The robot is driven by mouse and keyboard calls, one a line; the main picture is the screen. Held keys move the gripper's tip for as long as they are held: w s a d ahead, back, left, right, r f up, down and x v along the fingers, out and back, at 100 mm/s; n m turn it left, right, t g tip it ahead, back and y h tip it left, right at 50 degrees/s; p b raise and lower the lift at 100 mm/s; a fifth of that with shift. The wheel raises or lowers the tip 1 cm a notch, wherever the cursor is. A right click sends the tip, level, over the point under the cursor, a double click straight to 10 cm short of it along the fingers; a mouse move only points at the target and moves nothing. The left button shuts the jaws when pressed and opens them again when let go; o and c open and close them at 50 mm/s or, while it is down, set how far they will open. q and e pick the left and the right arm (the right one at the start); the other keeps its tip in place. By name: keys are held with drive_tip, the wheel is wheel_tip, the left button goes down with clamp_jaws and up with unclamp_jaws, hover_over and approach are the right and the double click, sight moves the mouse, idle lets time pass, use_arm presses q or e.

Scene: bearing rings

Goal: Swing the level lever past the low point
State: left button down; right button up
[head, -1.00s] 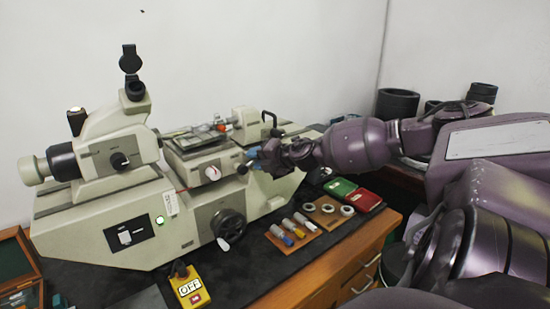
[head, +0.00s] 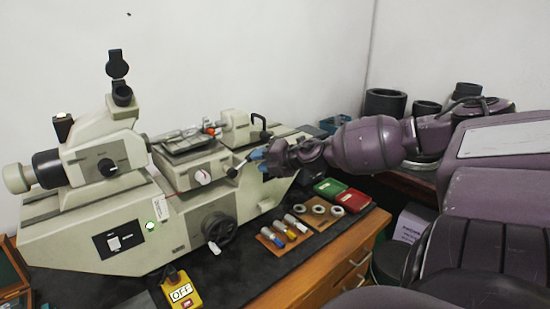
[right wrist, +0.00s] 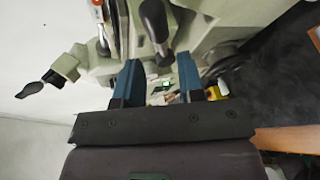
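The lever is a thin rod with a dark knob (head: 233,172) on the front of the grey measuring machine (head: 150,215), right of its stage. In the right wrist view a dark-handled lever (right wrist: 154,22) lies ahead of the fingertips, in line with the gap between them. My right gripper (head: 258,160) is just right of the lever; in the right wrist view its two blue fingers (right wrist: 159,66) stand apart with nothing gripped between them. Whether a finger touches the rod cannot be told. My left gripper is out of view.
A yellow box marked OFF (head: 181,291) sits in front of the machine. A handwheel (head: 218,228) is below the lever. A wooden block with pins (head: 284,233), rings (head: 318,210), a green box (head: 330,188) and a red box (head: 353,200) lie right. Dark rings (head: 386,103) stand behind my arm.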

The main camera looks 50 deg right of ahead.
drive_tip(key=shift+p+v, duration=0.9)
drive_tip(key=shift+v, duration=1.35)
drive_tip(key=s+f+m+h, duration=0.3)
drive_tip(key=s+f+m, duration=0.4)
drive_tip(key=f, duration=0.6)
drive_tip(key=s+a+f+m+g, duration=0.1)
drive_tip(key=s+a+f+m, duration=0.1)
drive_tip(key=a+f, duration=0.3)
drive_tip(key=s+a+f+m+g, duration=0.1)
drive_tip(key=s+a+f+m, duration=0.2)
drive_tip(key=a+f, duration=0.3)
drive_tip(key=s+a+f+m+b, duration=0.1)
drive_tip(key=s+a+f+m, duration=0.2)
drive_tip(key=a+f+m, duration=0.2)
drive_tip(key=shift+s+a+f+g+y, duration=0.1)
drive_tip(key=shift+a+f+g+y, duration=0.1)
drive_tip(key=shift+f, duration=0.3)
drive_tip(key=shift+s+a+f+g+y, duration=0.1)
drive_tip(key=shift+s+f+g, duration=0.1)
drive_tip(key=shift+f, duration=0.25)
drive_tip(key=a+f+m, duration=0.1)
drive_tip(key=a+m, duration=0.1)
drive_tip(key=a, duration=0.5)
drive_tip(key=a+f+m+y, duration=0.1)
drive_tip(key=a+m, duration=0.1)
drive_tip(key=a, duration=0.5)
drive_tip(key=shift+w+f+m, duration=0.3)
drive_tip(key=shift+w+f, duration=0.1)
